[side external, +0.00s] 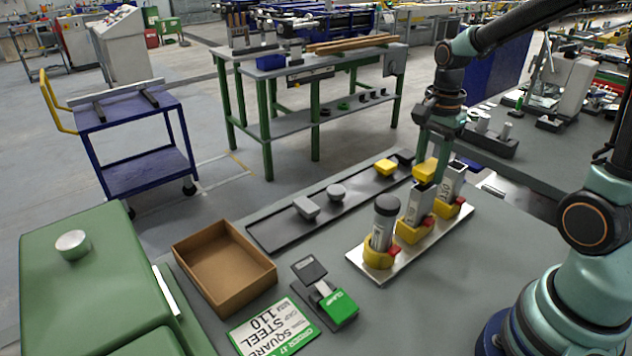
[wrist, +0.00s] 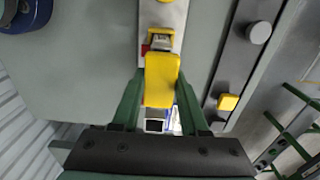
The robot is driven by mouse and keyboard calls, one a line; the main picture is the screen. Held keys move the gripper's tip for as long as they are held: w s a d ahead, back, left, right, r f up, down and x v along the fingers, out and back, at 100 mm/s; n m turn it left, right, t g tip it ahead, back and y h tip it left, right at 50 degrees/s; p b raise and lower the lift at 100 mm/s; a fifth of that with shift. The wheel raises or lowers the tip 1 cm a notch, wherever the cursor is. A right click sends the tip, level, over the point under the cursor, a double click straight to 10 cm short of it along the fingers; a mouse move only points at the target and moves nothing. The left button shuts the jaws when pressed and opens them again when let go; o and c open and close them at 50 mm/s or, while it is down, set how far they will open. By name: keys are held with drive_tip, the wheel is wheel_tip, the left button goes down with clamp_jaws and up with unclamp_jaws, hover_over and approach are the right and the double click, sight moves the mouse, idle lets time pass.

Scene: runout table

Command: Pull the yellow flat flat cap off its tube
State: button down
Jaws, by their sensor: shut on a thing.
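My gripper (side external: 431,160) comes down from above and is shut on the cap. In the wrist view the yellow cap (wrist: 162,80) lies between the two green fingers (wrist: 160,104).
A dark-capped tube (side external: 382,222) stands to the left and a square tube (side external: 452,182) close on the right, on one metal plate (side external: 369,275). A dark tray strip (side external: 277,235) behind holds loose caps. An open brown box (side external: 225,267) stands at the left.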

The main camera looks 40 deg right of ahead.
drive_tip(key=shift+r, duration=1.1)
idle(0.4)
